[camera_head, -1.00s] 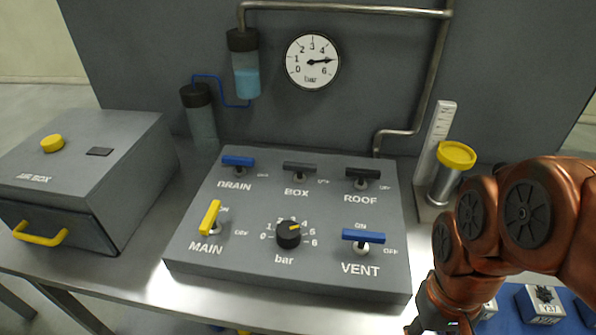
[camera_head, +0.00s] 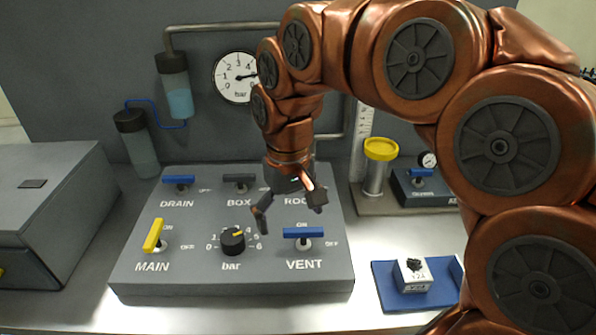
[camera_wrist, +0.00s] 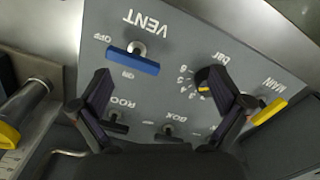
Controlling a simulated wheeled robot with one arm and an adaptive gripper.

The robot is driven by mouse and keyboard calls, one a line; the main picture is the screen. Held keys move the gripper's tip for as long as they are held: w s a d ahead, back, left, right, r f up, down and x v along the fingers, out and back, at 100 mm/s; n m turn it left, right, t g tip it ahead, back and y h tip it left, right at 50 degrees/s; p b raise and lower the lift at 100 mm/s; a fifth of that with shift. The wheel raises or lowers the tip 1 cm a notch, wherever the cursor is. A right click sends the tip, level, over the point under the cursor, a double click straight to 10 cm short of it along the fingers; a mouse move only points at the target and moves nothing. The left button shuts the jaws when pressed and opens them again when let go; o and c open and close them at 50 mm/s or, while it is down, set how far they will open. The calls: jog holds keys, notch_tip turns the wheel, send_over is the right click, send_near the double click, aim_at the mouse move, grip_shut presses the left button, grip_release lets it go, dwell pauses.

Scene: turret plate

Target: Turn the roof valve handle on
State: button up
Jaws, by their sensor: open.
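The roof valve handle (camera_wrist: 115,127) is a dark bar above the ROOF label, partly covered by a finger in the wrist view. In the head view my gripper and wrist hide it. It lay crosswise, towards OFF, in the earlier head view. My gripper (camera_head: 290,208) is open and empty above the right half of the grey valve panel (camera_head: 130,272), with fingers pointing down. In the wrist view, my gripper's fingers (camera_wrist: 175,90) are spread above the panel, with the roof handle near the left finger. No contact with the handle is visible.
Close by are the blue vent handle (camera_head: 303,233), dark box handle (camera_head: 239,179), blue drain handle (camera_head: 179,180), yellow main handle (camera_head: 153,235) and black bar knob (camera_head: 232,241). A yellow-capped cylinder (camera_head: 381,150) and blue tray (camera_head: 388,296) stand right of the panel.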

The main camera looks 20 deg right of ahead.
jog(key=w+d+m, duration=0.1)
jog(key=w+d, duration=0.2)
jog(key=w, duration=0.3)
jog(key=w+d+m, duration=0.2)
jog(key=w+d, duration=0.2)
jog(key=w, duration=0.3)
jog(key=w+d+r+m+b, duration=0.1)
jog(key=w+d+m, duration=0.1)
jog(key=w+d, duration=0.2)
jog(key=shift+w+t, duration=0.3)
jog(key=shift+w, duration=1.2)
jog(key=shift+d+f, duration=0.15)
jog(key=shift+f, duration=0.1)
jog(key=shift+f+p, duration=0.7)
jog(key=shift+f, duration=2.95)
jog(key=shift+c, duration=0.4)
jog(key=c, duration=0.8)
